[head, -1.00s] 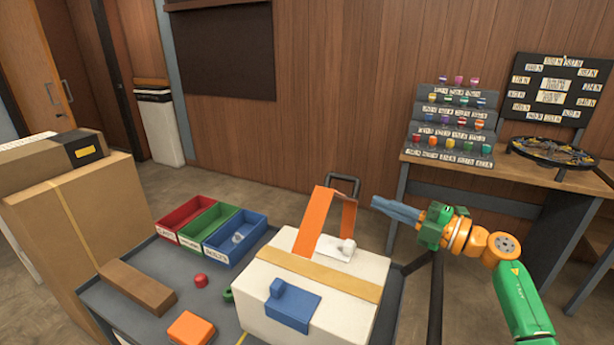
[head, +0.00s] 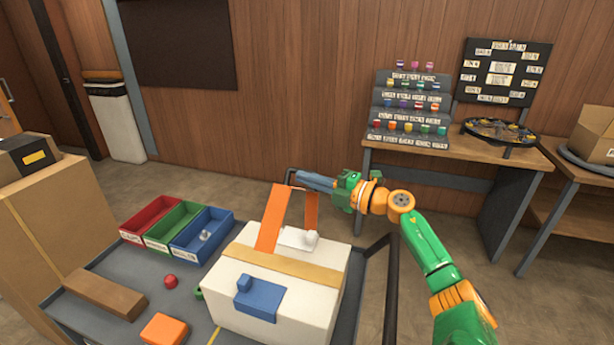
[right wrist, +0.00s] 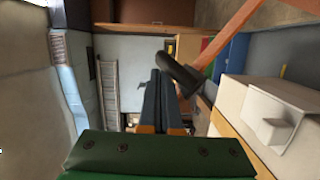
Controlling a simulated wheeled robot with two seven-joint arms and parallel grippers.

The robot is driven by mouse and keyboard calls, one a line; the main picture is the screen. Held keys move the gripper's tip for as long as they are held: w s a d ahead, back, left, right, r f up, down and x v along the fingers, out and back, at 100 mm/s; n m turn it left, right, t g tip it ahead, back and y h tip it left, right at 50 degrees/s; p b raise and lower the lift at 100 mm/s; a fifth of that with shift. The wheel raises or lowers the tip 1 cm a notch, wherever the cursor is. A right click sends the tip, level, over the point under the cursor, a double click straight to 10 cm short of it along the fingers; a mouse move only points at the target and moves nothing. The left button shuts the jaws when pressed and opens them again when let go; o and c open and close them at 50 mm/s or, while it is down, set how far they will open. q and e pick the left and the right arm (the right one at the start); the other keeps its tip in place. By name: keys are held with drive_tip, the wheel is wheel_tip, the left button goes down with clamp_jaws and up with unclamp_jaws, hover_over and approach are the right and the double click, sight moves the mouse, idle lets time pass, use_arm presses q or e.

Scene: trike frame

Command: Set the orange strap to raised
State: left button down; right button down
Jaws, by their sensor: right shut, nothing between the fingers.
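The orange strap (head: 271,222) stands up as a folded arch above the white box (head: 223,285), its two legs sloping down to the lid. Part of it shows in the right wrist view (right wrist: 240,33), at the upper right. My right gripper (head: 302,177) is shut and empty, its grey fingers pointing left beside the top of the strap's right leg. In the right wrist view its fingers (right wrist: 160,78) are together, and the strap lies to their right. I cannot tell whether they touch the strap. My left gripper is not in view.
The box carries a tan band (head: 285,265) and a blue latch (head: 260,298). Red, green and blue bins (head: 203,232) stand behind left. A workbench (head: 450,165) stands at the back right.

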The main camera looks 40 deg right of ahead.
drive_tip(key=shift+w, duration=0.1)
drive_tip(key=shift+w+d, duration=0.15)
drive_tip(key=shift+w, duration=0.05)
drive_tip(key=shift+w+d+r+m+b, duration=0.2)
drive_tip(key=shift+w+d+m+b, duration=0.15)
drive_tip(key=shift+d, duration=0.25)
drive_tip(key=shift+w+d+r+m+b, duration=0.15)
drive_tip(key=shift+w+d+m+b, duration=0.15)
drive_tip(key=shift+d, duration=0.25)
drive_tip(key=shift+w+d+r+g, duration=0.15)
drive_tip(key=shift+d+g, duration=0.15)
drive_tip(key=shift+d, duration=0.2)
